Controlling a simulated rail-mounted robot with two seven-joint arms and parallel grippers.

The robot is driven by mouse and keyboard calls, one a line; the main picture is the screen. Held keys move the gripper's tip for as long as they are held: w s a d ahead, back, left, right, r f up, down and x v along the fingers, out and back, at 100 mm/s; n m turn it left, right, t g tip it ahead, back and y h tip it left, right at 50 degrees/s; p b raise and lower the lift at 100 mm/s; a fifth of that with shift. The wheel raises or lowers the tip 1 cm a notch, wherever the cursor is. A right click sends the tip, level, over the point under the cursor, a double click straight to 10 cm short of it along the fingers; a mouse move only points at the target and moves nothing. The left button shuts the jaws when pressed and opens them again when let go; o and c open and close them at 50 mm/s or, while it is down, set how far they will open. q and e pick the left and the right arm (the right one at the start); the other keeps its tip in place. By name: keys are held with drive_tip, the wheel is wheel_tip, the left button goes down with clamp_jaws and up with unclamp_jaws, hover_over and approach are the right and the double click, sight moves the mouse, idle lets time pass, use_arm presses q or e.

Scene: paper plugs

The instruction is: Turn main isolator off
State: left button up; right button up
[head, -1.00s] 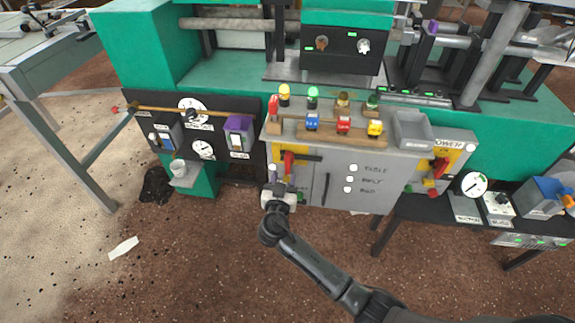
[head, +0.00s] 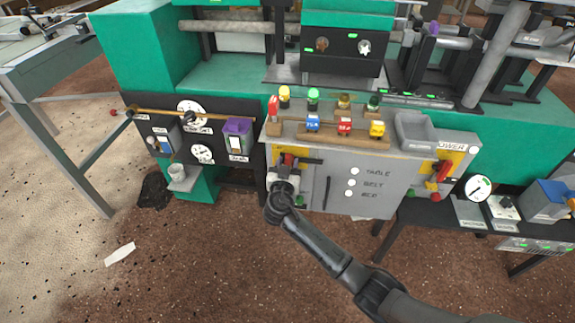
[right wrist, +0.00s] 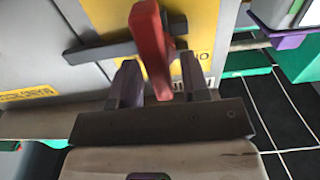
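A red rotary handle (head: 288,159) on a yellow plate sits at the upper left of the grey cabinet front. In the right wrist view the red handle (right wrist: 152,45) stands out from the yellow plate (right wrist: 196,30), with a dark bar across behind it. My right gripper (head: 286,172) is in front of this handle. In the right wrist view its two fingers (right wrist: 160,82) are apart, one on each side of the handle's near end; firm contact is not visible. A second red handle (head: 442,171) is on the cabinet's right, near a POWER label. My left gripper is not in view.
The grey cabinet (head: 399,178) carries lamps and small coloured blocks on top. A black panel (head: 218,171) with gauges and a purple-framed switch (head: 238,136) is left of it. A black bench (head: 450,215) with controls stands right. The floor in front is open.

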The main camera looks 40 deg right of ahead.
clamp_jaws()
